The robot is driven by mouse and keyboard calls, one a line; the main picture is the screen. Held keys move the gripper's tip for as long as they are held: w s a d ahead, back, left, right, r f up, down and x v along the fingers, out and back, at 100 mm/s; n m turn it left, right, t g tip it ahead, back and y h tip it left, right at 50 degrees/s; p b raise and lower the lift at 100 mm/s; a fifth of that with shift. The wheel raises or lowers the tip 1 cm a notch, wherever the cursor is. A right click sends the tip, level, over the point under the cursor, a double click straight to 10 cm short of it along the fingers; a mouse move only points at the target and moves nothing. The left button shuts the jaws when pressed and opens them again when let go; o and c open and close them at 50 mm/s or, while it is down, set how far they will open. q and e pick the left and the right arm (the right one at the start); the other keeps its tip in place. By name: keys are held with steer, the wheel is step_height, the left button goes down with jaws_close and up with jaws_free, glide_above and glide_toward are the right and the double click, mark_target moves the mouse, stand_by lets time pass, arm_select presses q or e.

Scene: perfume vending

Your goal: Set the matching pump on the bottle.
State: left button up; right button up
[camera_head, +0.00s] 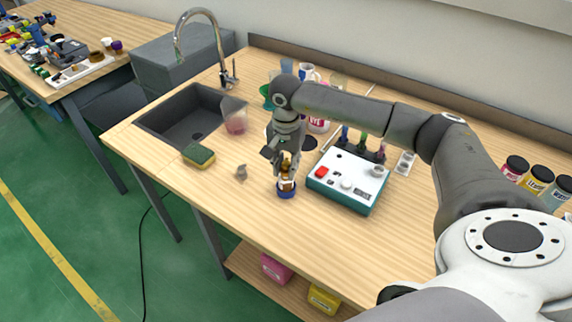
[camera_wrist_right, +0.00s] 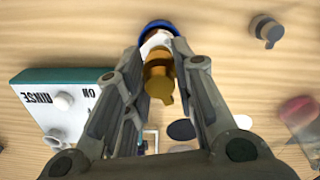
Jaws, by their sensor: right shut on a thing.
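My right gripper (camera_head: 285,170) points down over the worktable, shut on a gold pump (camera_wrist_right: 159,78) with a short spout. The gold pump is between its fingers in the right wrist view. Directly beyond the pump is a whitish bottle (camera_wrist_right: 154,42) with a blue ring (camera_wrist_right: 160,25) around it. In the head view the blue ring (camera_head: 287,193) is on the table under the fingers. I cannot tell whether pump and bottle touch. A grey pump (camera_head: 241,172) stands on the table to the left; it also shows in the right wrist view (camera_wrist_right: 267,31). My left gripper is not in view.
A teal and white rinse box (camera_head: 346,183) stands close on the right. A sponge (camera_head: 198,155), a sink (camera_head: 185,118) and a beaker with pink liquid (camera_head: 235,120) are to the left. Lidded jars (camera_head: 538,180) stand far right. The front table area is clear.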

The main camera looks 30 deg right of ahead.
steer(key=shift+f+b, duration=0.35)
steer(key=shift+b, duration=0.3)
stand_by(0.8)
steer(key=o, duration=0.9)
steer(key=shift+c, duration=0.2)
steer(key=shift+o, duration=0.4)
steer(key=o, duration=0.4)
steer(key=shift+r, duration=0.1)
steer(key=shift+r+p, duration=2.05)
steer(key=shift+r, duration=1.65)
